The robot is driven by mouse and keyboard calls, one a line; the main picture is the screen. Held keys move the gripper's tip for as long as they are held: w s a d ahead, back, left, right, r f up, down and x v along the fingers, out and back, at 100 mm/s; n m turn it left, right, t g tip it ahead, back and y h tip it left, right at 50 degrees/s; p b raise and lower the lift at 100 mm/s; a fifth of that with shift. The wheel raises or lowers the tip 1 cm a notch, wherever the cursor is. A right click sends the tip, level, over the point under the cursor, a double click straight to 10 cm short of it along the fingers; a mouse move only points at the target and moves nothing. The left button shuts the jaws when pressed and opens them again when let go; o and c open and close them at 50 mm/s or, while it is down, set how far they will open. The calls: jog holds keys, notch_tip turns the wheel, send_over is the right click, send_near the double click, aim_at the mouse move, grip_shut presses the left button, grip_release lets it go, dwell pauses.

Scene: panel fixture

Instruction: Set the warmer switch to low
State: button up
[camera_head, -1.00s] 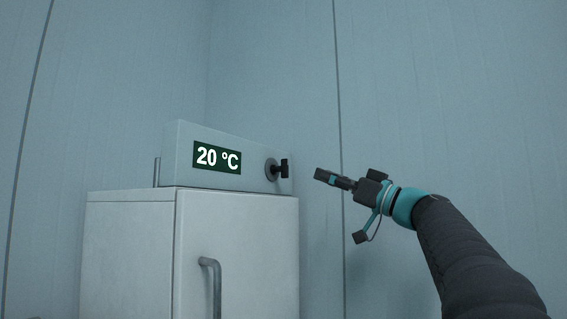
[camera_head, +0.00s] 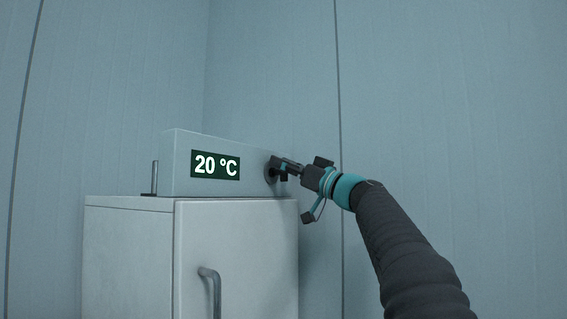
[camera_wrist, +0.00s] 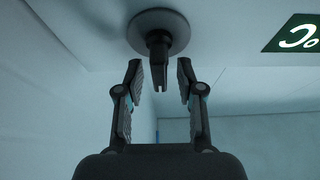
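The warmer switch is a dark knob on a round disc (camera_head: 271,170) at the right end of the control panel (camera_head: 182,160). In the wrist view the knob (camera_wrist: 158,48) hangs from its round disc (camera_wrist: 158,28), with its narrow handle pointing at my gripper. My gripper (camera_wrist: 159,75) is open, one finger on each side of the handle's end, with gaps showing on both sides. In the head view my gripper (camera_head: 288,168) is at the knob and partly covers it. The panel's display (camera_head: 215,165) reads 20 °C.
The panel stands on a white cabinet (camera_head: 128,250) with a grey bar handle (camera_head: 213,290) on its door. A short metal post (camera_head: 154,178) stands at the panel's left. Pale walls are behind, and the space right of my arm is clear.

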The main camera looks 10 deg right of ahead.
jog(key=shift+c, duration=0.2)
grip_shut()
jog(key=shift+m+t, duration=0.4)
jog(key=shift+m, duration=0.2)
jog(key=m+h+b, duration=0.1)
jog(key=m, duration=0.2)
jog(key=shift+w+d+t+h, duration=0.1)
jog(key=shift+t+h, duration=0.3)
jog(key=shift+w+d+f+m+t+h+p, duration=0.15)
jog(key=shift+m+h+p, duration=0.5)
jog(key=shift+m, duration=1.3)
jog(key=shift+w+d+f+m+t+h+p, duration=0.15)
jog(key=shift+m+h, duration=0.95)
jog(key=shift+m, duration=0.9)
jog(key=shift+w+d+f+m+t+h+p, duration=0.15)
jog(key=shift+m+h+p, duration=0.2)
jog(key=shift+m+h, duration=1.05)
jog(key=shift+m+y, duration=0.45)
jog(key=shift+m, duration=0.3)
